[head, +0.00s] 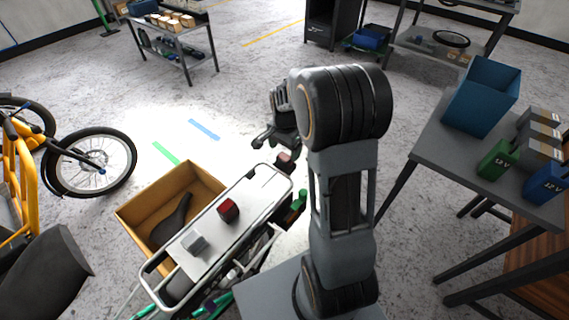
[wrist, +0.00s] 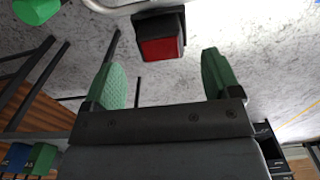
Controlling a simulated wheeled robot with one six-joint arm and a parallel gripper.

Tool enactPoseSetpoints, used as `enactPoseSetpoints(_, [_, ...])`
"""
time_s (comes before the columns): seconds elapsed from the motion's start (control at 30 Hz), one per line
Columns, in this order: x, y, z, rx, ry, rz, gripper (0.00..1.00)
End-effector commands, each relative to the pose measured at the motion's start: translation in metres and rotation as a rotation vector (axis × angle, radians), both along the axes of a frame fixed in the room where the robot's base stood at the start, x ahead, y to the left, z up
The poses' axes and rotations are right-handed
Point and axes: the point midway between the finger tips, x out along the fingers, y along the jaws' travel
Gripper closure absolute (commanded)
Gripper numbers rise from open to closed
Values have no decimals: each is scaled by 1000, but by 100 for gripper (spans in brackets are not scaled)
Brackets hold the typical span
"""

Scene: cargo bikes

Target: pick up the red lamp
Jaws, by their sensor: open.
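A red lamp with a dark housing (wrist: 161,42) shows in the wrist view, against the white rail (wrist: 120,5) and beyond my fingertips. It appears to be the dull red block (head: 285,161) at the far end of the bike's rack in the head view. A second red block with dark sides (head: 228,210) stands on the rack's white deck (head: 253,195). My gripper (head: 271,143) is just past the rack's far end, near the end block. In the wrist view my gripper (wrist: 162,76) is open, its green fingertips apart with nothing between them.
A clear grey block (head: 194,243) sits on the rack. A cardboard box (head: 137,212) holding a dark saddle (head: 172,222) lies left of it. Floor beyond the rack is open.

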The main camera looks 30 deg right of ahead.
Motion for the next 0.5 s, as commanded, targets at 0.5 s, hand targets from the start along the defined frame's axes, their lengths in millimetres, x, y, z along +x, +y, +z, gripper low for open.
enactPoseSetpoints(0.5, [1,1,-45,0,1,0,17])
